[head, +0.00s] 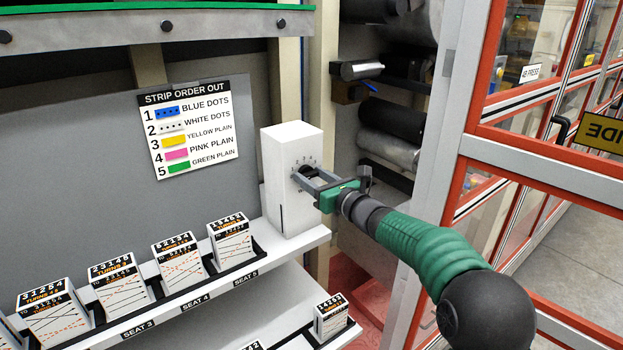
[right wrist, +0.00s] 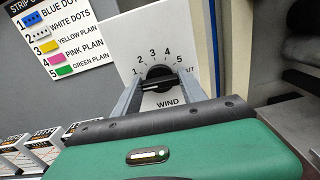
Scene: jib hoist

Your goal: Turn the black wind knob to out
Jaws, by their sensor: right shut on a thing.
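The black wind knob (right wrist: 158,74) is on the front of a white box (head: 291,150). In the right wrist view, numbers 1 to 5 arc above it, "WIND" is printed below, and a partly hidden label ending in "UT" is at its right. My right gripper (head: 310,180) reaches in from the right, with one finger on each side of the knob, shut on it. The knob's grip bar looks roughly level in the right wrist view. I cannot tell which mark it points to. My left gripper is not in view.
The white box stands at the right end of a white shelf (head: 318,235) with several printed card blocks in black holders. A "STRIP ORDER OUT" sign (head: 187,128) is on the grey panel to the left. A red-framed glazed partition (head: 540,165) stands to the right.

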